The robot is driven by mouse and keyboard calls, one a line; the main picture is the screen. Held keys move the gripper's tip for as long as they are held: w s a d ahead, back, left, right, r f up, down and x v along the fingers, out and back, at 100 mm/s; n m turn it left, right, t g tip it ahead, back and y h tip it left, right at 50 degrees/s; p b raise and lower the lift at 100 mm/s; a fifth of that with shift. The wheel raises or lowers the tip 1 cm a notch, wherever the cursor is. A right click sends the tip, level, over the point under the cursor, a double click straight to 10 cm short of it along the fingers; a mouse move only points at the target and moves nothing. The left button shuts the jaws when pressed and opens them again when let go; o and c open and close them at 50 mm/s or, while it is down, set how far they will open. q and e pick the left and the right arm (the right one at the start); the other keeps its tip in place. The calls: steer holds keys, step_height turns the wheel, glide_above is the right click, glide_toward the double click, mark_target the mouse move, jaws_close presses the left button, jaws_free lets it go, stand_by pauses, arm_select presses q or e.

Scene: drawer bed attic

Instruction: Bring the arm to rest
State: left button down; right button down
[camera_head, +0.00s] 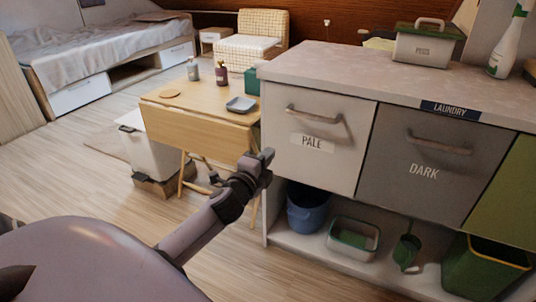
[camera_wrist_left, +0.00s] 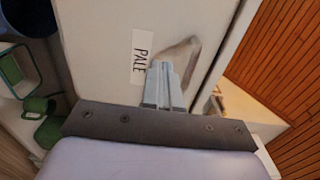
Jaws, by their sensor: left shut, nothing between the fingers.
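My left arm reaches in from the lower left in the head view. Its gripper (camera_head: 264,157) is shut and empty, in front of the left edge of the closed pale drawer (camera_head: 345,165). In the left wrist view the gripper's fingers (camera_wrist_left: 164,86) are together, with the pale drawer's front (camera_wrist_left: 100,50) and its handle (camera_wrist_left: 182,50) beyond them. I cannot tell the exact gap to the drawer. My right gripper is not in view.
A dark drawer (camera_head: 415,168) is closed beside the pale one, under the countertop (camera_head: 350,82). A blue bucket (camera_head: 308,210) and green tub (camera_head: 352,240) stand below. A wooden folding table (camera_head: 195,112) is left of the cabinet. Open floor (camera_head: 75,190) lies left.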

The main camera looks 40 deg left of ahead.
arm_select(q)
steer(key=shift+s, duration=0.2)
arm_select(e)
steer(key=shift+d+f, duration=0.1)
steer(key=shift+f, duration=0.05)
